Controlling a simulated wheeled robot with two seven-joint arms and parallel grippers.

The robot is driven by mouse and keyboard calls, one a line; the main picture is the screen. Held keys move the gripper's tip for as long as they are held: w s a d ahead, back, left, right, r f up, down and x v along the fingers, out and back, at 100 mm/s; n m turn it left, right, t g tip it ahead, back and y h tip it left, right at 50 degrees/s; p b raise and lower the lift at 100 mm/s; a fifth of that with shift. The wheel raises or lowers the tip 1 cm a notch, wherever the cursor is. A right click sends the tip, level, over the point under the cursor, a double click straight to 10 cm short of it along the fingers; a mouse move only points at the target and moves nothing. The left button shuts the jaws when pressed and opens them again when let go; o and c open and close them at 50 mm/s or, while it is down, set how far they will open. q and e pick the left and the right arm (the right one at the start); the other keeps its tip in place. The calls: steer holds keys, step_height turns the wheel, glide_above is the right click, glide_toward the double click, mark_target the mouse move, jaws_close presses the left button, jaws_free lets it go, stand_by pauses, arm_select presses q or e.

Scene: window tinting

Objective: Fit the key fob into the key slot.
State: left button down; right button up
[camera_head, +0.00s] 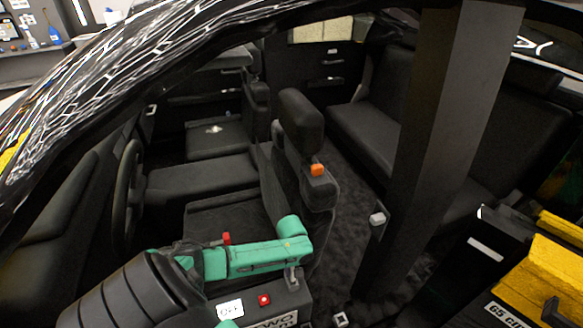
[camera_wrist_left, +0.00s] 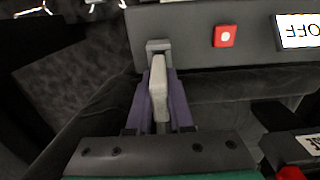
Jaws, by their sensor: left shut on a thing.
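In the left wrist view, my left gripper (camera_wrist_left: 158,100) has purple fingers shut on a light grey key fob (camera_wrist_left: 157,85). The fob's far end meets a grey bracket-like key slot (camera_wrist_left: 158,45) at the edge of a dark panel (camera_wrist_left: 190,38). I cannot tell how far the fob is in the slot. In the head view, my left arm's teal end reaches over the dark panel (camera_head: 283,303). The small grey slot area (camera_head: 292,284) shows below it, while the fingers and fob are largely hidden. My right gripper is not in view.
A red button (camera_head: 264,300) and an OFF label (camera_head: 229,310) are on the panel, left of the slot. A front seat (camera_head: 301,130) and a steering wheel (camera_head: 127,190) stand behind my arm. A dark pillar (camera_head: 425,130) and yellow bodywork (camera_head: 545,285) are at right.

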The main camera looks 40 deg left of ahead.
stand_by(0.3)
arm_select(q)
steer(key=shift+r+p, duration=0.1)
steer(key=shift+p, duration=0.25)
stand_by(0.4)
steer(key=shift+p, duration=0.3)
stand_by(0.4)
steer(key=shift+p, duration=0.35)
steer(key=shift+f+b, duration=1.05)
steer(key=shift+f, duration=0.5)
